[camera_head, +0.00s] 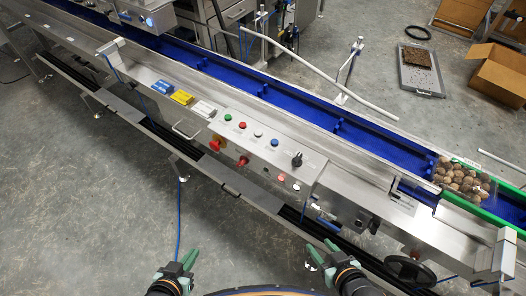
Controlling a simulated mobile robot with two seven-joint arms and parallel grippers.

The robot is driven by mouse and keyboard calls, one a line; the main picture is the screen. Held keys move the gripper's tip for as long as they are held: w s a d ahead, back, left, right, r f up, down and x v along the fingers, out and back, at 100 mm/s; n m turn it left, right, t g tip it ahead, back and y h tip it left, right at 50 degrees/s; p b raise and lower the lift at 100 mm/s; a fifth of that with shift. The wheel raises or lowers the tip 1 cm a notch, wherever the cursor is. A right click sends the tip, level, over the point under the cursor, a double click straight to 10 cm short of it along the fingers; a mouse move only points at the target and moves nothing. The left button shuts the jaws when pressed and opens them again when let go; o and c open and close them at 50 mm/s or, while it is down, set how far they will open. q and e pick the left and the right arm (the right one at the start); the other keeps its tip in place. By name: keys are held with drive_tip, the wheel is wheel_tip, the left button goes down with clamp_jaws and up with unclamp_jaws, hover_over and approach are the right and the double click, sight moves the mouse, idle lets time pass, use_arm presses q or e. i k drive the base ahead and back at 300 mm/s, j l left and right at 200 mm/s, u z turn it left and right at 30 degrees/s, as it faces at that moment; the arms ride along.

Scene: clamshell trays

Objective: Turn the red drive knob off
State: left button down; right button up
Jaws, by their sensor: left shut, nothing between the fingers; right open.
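A red knob (242,161) sticks out of the front face of the steel control panel (262,150). A second red control on a yellow backing (215,144) sits to its left on the same face. I cannot tell which way the red knob points at this size. My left gripper (189,255) is shut and empty, low in the view over the floor, below and left of the knob. My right gripper (320,246) is open and empty, below and right of the knob. Both are well apart from the panel.
The panel top has green, red, white and blue buttons and a black knob (296,159). Small round red and white fittings are on its front right. A rail (240,194) runs below the panel. A blue conveyor (290,105) lies behind, with brown round items (462,181) at right.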

sight(242, 161)
drive_tip(key=j+z, duration=0.15)
drive_tip(key=z, duration=0.45)
drive_tip(key=j+z, duration=0.25)
drive_tip(key=j, duration=0.2)
drive_tip(key=j+z, duration=0.3)
drive_tip(key=j, duration=0.15)
drive_tip(key=k+j, duration=0.1)
drive_tip(key=j, duration=0.5)
drive_tip(key=j+z, duration=0.15)
drive_tip(key=j, duration=0.4)
drive_tip(key=k+j, duration=0.15)
drive_tip(key=j, duration=0.4)
